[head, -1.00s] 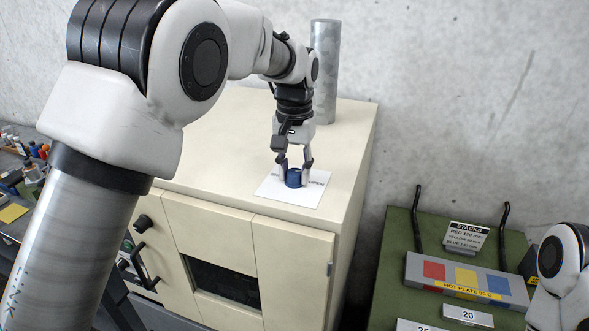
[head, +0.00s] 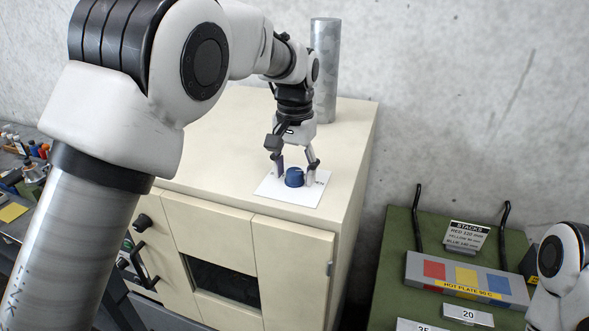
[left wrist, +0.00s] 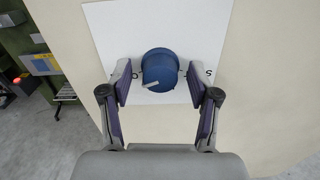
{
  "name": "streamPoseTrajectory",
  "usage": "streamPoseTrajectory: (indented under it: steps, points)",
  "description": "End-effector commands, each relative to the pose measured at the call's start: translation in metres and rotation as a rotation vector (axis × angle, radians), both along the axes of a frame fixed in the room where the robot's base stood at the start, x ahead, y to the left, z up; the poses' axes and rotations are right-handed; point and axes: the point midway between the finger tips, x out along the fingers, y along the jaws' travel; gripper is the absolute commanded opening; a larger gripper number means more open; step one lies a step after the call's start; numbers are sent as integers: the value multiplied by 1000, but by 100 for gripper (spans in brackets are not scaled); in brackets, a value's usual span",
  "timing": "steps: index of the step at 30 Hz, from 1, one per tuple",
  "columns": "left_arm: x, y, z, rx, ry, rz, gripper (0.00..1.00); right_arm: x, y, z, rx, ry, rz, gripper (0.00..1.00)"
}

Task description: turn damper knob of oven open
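The damper knob (head: 295,177) is a round blue knob on a white label card (head: 290,197) on top of the cream oven (head: 350,130). In the left wrist view the knob (left wrist: 159,68) carries a light pointer mark aimed toward the lower left. My left gripper (head: 295,172) points down over the card with its fingers spread on either side of the knob. In the left wrist view the left gripper's fingers (left wrist: 158,85) stand apart with gaps beside the knob. The fingers partly hide the card's lettering. My right gripper is out of view.
A grey flue pipe (head: 325,70) rises behind the knob. A green table (head: 400,260) at right holds a hot plate (head: 465,278) with coloured squares and small signs. A bench with bottles (head: 20,150) is at far left. The oven top around the card is clear.

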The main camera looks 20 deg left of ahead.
Motion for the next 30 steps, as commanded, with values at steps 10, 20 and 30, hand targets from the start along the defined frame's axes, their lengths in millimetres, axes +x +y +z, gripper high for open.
streamPoseTrajectory:
  steps: [10,20,30]
  points:
    - [2,0,25,-1,-7,0,61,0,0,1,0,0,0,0]
    - [3,0,104,0,-4,0,61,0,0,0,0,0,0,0]
    - [2,0,120,0,0,0,61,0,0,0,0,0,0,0]
